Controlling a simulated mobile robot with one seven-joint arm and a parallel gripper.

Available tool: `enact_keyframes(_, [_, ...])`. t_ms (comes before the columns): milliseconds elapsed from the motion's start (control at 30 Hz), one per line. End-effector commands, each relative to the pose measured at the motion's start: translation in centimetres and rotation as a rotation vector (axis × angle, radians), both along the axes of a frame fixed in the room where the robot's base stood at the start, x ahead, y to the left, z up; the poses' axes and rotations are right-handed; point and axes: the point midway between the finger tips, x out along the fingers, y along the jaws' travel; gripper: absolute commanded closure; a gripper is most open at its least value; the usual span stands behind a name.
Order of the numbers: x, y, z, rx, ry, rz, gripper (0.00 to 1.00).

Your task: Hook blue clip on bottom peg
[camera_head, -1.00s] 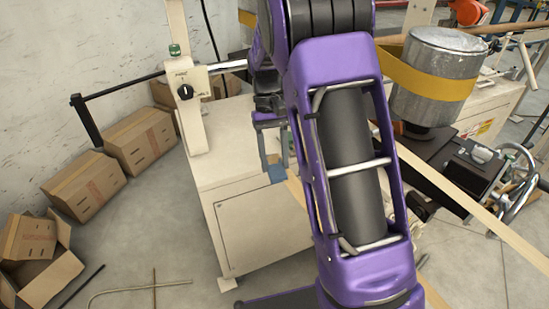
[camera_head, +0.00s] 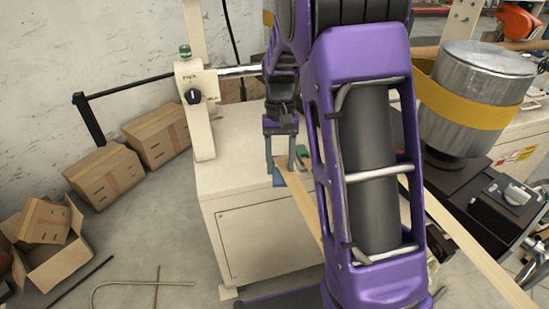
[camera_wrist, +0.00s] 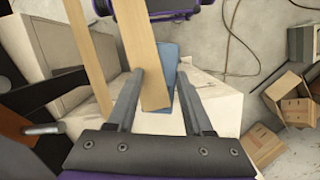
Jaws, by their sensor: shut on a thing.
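The blue clip (camera_head: 279,180) shows below my gripper (camera_head: 280,168) in the head view. In the wrist view the blue clip (camera_wrist: 171,60) lies between the fingertips of my gripper (camera_wrist: 160,76), partly covered by a beige strip (camera_wrist: 148,60). The jaws are shut on the clip, and the strip runs from it. In the head view the strip (camera_head: 300,198) slopes down to the right and passes behind my purple arm. The gripper hangs in front of the cream machine cabinet (camera_head: 265,235). I cannot make out the bottom peg in either view.
A cream post with a black knob (camera_head: 193,96) stands left of the gripper. A small green part (camera_head: 302,152) sits close to its right. A metal drum with a yellow band (camera_head: 470,100) stands at the right. Cardboard boxes (camera_head: 157,135) lie at the left.

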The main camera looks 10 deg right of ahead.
Motion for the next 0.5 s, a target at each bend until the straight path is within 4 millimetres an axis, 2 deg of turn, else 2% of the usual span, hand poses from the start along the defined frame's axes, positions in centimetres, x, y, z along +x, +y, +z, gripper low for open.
enact_keyframes(200, [-0.6,-1.5,-1.8,-0.085,-0.24,-0.308,1.0])
enact_keyframes(500, [-0.3,-2.5,-2.4,-0.251,-0.452,-0.598,1.0])
